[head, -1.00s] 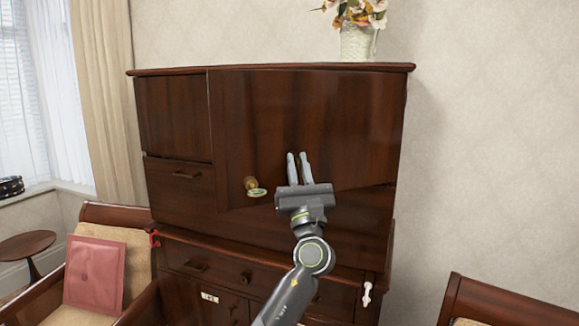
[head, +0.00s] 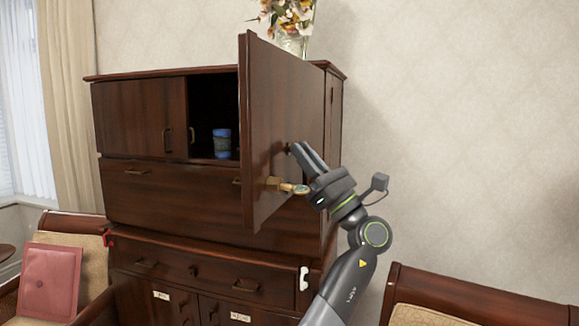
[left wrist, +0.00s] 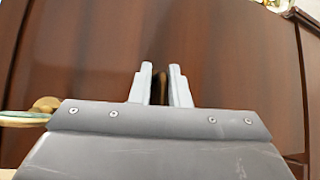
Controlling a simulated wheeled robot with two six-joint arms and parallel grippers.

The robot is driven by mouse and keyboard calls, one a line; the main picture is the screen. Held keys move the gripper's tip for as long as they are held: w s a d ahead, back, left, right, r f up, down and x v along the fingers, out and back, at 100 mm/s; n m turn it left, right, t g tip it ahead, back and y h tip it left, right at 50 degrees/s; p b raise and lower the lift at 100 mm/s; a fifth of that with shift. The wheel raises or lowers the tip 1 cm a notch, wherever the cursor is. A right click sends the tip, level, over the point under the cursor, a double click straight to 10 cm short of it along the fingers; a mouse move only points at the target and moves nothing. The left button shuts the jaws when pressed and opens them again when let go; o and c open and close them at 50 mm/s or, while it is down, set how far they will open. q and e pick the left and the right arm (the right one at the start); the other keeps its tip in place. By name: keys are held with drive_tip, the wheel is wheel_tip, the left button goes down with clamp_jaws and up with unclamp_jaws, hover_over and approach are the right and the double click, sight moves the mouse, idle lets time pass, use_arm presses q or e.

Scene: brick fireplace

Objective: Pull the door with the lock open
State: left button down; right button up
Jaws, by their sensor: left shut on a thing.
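My left gripper (head: 299,150) is at the door's outer face, above the lock. In the left wrist view its fingers (left wrist: 160,82) close around a narrow brassy handle, mostly hidden between them. My right gripper is out of view.
The opened compartment holds a blue jar (head: 222,143). A flower vase (head: 293,40) stands on the cabinet top. The wall side at right is clear.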

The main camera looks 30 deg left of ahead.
use_arm(q)
drive_tip(key=shift+w+d+r, duration=0.1)
drive_tip(key=shift+w+d, duration=0.1)
drive_tip(key=shift+d, duration=0.35)
drive_tip(key=shift+w+d+r, duration=0.1)
drive_tip(key=shift+w+d, duration=0.05)
drive_tip(key=shift+d, duration=0.4)
drive_tip(key=c, duration=1.7)
unclamp_jaws()
drive_tip(key=shift+o, duration=0.9)
drive_tip(key=shift+w+f+t, duration=0.2)
drive_tip(key=shift+w+t, duration=0.1)
drive_tip(key=shift+w, duration=0.05)
drive_tip(key=shift+s, duration=0.15)
drive_tip(key=shift+b, duration=0.3)
